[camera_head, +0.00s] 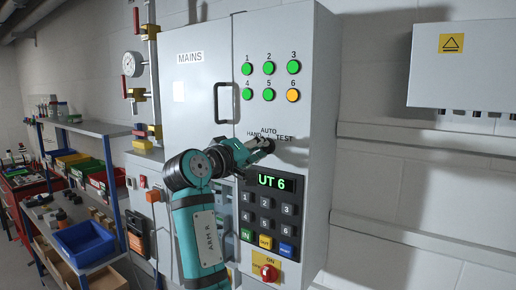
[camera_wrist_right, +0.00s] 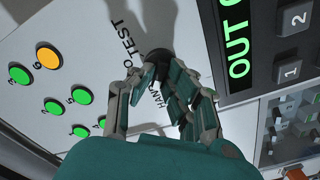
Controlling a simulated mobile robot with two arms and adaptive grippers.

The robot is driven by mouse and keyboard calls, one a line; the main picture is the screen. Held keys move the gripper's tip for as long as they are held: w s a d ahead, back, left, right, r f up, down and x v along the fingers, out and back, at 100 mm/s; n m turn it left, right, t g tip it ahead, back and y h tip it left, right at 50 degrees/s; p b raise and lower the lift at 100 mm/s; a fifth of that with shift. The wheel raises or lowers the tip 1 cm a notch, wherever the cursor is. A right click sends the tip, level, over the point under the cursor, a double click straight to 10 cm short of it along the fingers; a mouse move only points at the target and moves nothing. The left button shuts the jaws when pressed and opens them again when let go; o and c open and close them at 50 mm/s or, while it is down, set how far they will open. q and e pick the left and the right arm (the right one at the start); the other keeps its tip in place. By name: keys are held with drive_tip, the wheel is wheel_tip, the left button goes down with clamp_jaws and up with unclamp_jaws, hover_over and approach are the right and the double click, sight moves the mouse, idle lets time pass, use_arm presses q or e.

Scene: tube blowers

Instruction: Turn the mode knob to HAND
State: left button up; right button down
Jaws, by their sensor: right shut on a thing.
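The mode knob (camera_wrist_right: 157,86) is a small dark knob on the front of the grey cabinet (camera_head: 197,110). HAND, AUTO and TEST are printed around it. My right gripper (camera_head: 268,145) reaches the knob from the left and covers most of it in the head view. Which label the knob points to is hidden by the fingers. My left gripper is not in view.
Green lamps (camera_head: 268,68) and one orange lamp (camera_head: 293,95) sit above the knob. A display (camera_head: 275,182), a keypad (camera_head: 264,213) and a red knob (camera_head: 265,272) are below. A door handle (camera_head: 223,103) stands out at left. Shelves (camera_head: 95,128) stand further left.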

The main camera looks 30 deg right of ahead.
drive_tip(key=shift+r, duration=0.25)
drive_tip(key=c, duration=1.3)
unclamp_jaws()
drive_tip(key=shift+w+f, duration=0.1)
drive_tip(key=shift+f, duration=0.05)
drive_tip(key=shift+c, duration=0.2)
drive_tip(key=v, duration=0.7)
drive_tip(key=shift+a, duration=0.25)
drive_tip(key=shift+d, duration=0.1)
